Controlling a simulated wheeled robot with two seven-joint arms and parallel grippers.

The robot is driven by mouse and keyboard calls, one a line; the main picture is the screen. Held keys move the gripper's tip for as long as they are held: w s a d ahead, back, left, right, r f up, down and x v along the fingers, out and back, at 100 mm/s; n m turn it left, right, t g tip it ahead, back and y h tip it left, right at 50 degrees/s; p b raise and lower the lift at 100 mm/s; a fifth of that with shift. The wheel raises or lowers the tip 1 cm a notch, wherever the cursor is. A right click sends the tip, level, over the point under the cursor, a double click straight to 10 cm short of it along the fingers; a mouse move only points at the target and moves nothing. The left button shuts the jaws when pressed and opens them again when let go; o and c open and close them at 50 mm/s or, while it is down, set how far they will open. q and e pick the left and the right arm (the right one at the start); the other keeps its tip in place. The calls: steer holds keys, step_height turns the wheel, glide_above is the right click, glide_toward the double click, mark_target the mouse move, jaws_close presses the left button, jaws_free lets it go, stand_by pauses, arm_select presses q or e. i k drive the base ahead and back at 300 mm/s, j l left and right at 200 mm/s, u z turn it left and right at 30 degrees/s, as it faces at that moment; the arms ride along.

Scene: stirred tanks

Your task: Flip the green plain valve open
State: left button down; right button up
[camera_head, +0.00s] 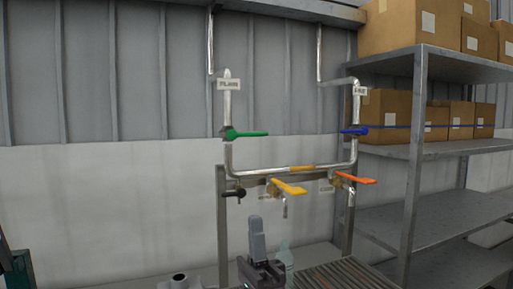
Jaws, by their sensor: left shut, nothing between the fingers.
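The green valve handle (248,134) sits on the left vertical pipe, below a label (228,85) that reads PLAIN. The handle lies level and points right, crosswise to the pipe. My left gripper (256,222) is at the bottom centre, with its fingers pointing up and shut with nothing between them. It appears well below the green handle and a little to its right, not touching it. My right gripper is not in view.
A blue handle (355,131) is on the right pipe. Yellow (289,188) and orange (355,178) handles and a black one (235,193) sit lower. A clear bottle (285,262) stands beside my gripper. Metal shelves (416,150) with cartons (390,27) fill the right.

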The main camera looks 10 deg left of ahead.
mark_target(251, 134)
steer(key=i+j, duration=0.2)
steer(key=i, duration=0.35)
steer(key=i+j, duration=0.15)
steer(key=i, duration=0.45)
